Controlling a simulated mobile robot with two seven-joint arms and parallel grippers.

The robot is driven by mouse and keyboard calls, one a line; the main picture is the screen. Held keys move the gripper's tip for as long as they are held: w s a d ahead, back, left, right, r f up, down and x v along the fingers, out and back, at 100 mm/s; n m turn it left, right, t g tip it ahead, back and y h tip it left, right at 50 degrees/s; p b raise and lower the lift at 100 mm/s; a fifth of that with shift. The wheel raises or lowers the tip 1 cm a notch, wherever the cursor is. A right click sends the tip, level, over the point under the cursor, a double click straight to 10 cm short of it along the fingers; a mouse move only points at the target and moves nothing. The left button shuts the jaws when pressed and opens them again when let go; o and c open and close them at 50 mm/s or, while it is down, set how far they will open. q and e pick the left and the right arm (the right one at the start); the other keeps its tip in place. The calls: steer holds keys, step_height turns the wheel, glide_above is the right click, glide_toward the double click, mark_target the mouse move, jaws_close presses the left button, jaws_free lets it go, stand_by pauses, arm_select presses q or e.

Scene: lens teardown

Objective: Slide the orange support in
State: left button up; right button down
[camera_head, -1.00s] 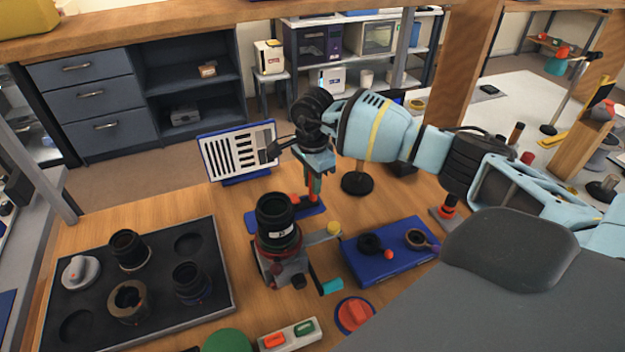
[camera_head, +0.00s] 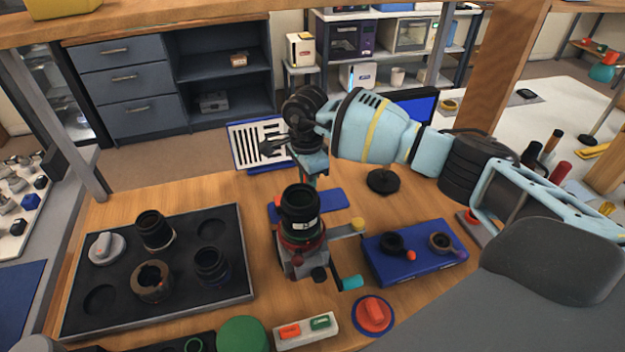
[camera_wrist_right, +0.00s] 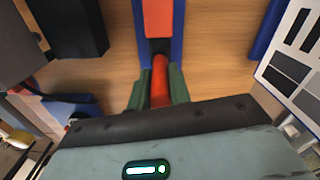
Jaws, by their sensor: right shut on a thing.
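The orange support (camera_wrist_right: 159,80) is a red-orange bar between the green fingers of my right gripper (camera_wrist_right: 160,88) in the right wrist view. The gripper is shut on it. Beyond it, an orange block (camera_wrist_right: 158,18) lies between the blue walls of a holder (camera_wrist_right: 178,28). The bar's far end meets or nearly meets the holder; I cannot tell how far it is inside. In the head view, my right gripper (camera_head: 312,174) is behind the black lens (camera_head: 300,212), above the blue base (camera_head: 332,201). The lens hides the fingertips and support. My left gripper is not in view.
The lens stands on a clamp stand (camera_head: 300,260) with a teal-ended handle. A black tray (camera_head: 246,290) of lens parts is at left, a blue box (camera_head: 400,268) at right. A striped chart (camera_head: 240,150) stands behind. Buttons (camera_head: 308,330) sit at the front.

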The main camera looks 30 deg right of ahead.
steer(key=c, duration=1.3)
jaws_free()
steer(key=shift+w+a, duration=0.1)
steer(key=shift+a, duration=0.2)
steer(key=shift+d+r, duration=0.1)
steer(key=shift+r, duration=3.85)
